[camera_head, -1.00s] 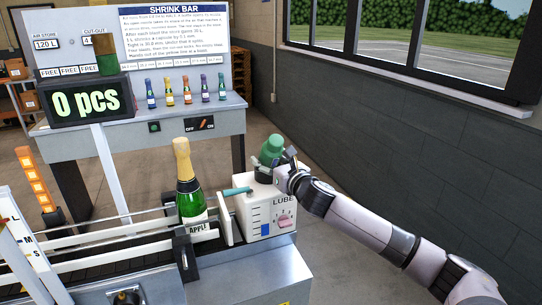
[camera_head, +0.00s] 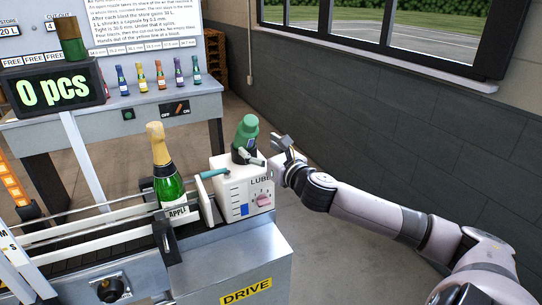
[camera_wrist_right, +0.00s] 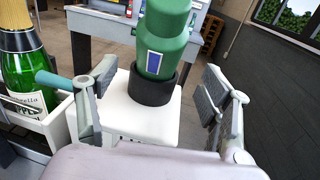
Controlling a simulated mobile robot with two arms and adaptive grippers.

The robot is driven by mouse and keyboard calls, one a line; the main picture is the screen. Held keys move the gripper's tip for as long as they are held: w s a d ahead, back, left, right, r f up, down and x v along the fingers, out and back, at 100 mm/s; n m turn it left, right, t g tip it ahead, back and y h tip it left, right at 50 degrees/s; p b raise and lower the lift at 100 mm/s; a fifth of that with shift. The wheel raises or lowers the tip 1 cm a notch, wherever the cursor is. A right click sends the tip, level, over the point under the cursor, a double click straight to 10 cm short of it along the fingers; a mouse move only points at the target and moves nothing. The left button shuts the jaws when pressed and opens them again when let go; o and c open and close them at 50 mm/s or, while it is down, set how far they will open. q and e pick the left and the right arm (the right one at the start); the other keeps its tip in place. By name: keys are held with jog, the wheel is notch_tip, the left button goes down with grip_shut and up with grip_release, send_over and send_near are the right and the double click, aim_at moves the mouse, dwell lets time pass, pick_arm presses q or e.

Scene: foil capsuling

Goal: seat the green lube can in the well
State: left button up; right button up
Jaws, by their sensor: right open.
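The green lube can (camera_head: 246,132) stands in the black round well (camera_head: 245,156) on top of the white LUBE box (camera_head: 230,190). In the right wrist view the can (camera_wrist_right: 163,40) has a blue label, and its lower end is inside the black well (camera_wrist_right: 151,88), so its base is hidden. It looks roughly upright; I cannot tell if it is fully down. My right gripper (camera_head: 273,156) is open and empty, just right of the can. In the wrist view its fingers are spread to either side, with the can ahead of them, untouched. My left gripper is not in view.
A green champagne bottle (camera_head: 165,170) stands on the conveyor left of the LUBE box. A teal nozzle (camera_head: 215,173) points from the box toward it. Several small coloured bottles (camera_head: 160,83) stand on the rear bench. Floor right of the box is clear.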

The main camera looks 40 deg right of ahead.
jog(key=shift+s+a, duration=0.15)
jog(key=shift+s, duration=1.1)
jog(key=shift+s+a, duration=0.1)
jog(key=shift+s, duration=1.15)
